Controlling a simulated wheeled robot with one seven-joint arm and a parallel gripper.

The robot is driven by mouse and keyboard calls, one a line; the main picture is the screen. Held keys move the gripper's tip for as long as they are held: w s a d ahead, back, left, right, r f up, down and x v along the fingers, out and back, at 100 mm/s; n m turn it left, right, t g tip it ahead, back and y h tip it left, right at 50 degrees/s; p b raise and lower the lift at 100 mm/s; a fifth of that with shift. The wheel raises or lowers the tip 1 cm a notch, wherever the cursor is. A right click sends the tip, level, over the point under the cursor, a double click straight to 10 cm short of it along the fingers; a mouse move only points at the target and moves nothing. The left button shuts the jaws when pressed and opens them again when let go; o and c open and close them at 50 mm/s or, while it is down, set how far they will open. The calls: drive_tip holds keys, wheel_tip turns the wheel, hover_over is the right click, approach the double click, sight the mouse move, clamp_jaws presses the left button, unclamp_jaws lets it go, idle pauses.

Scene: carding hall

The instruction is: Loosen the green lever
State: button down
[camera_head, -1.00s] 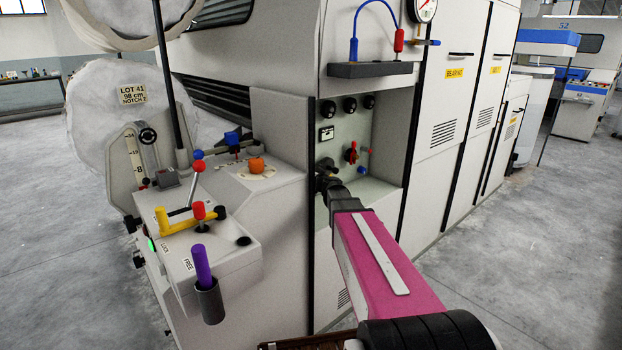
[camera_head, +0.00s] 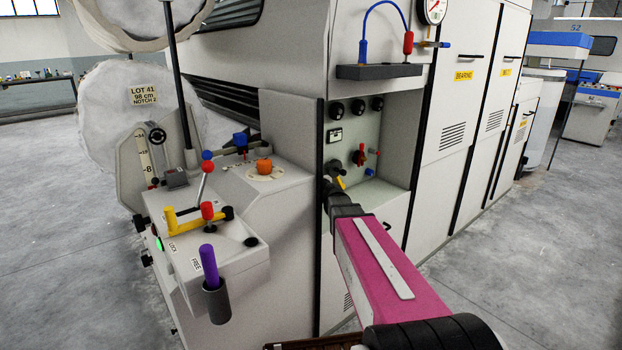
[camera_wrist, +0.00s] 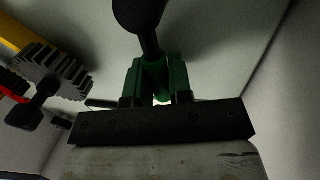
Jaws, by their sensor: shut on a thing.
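In the wrist view the green lever (camera_wrist: 157,80) stands between the jaws of my gripper (camera_wrist: 156,97). Its green part is gripped low down, and a dark stem with a round black knob (camera_wrist: 140,12) rises beyond it. In the head view my gripper (camera_head: 334,178) reaches into the recess of the grey machine. The green lever is hidden there behind my gripper and wrist.
In the wrist view a dark toothed wheel (camera_wrist: 48,75) and a yellow bar (camera_wrist: 14,34) sit close on the left. In the head view the recess holds a red valve handle (camera_head: 359,155) and several black knobs. A console (camera_head: 225,262) with coloured levers stands left.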

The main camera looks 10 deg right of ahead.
drive_tip(key=shift+s, duration=0.1)
drive_tip(key=c, duration=1.1)
unclamp_jaws()
drive_tip(key=shift+o, duration=0.2)
drive_tip(key=v, duration=1)
drive_tip(key=shift+s, duration=0.35)
drive_tip(key=shift+s+d, duration=0.1)
drive_tip(key=shift+d, duration=0.05)
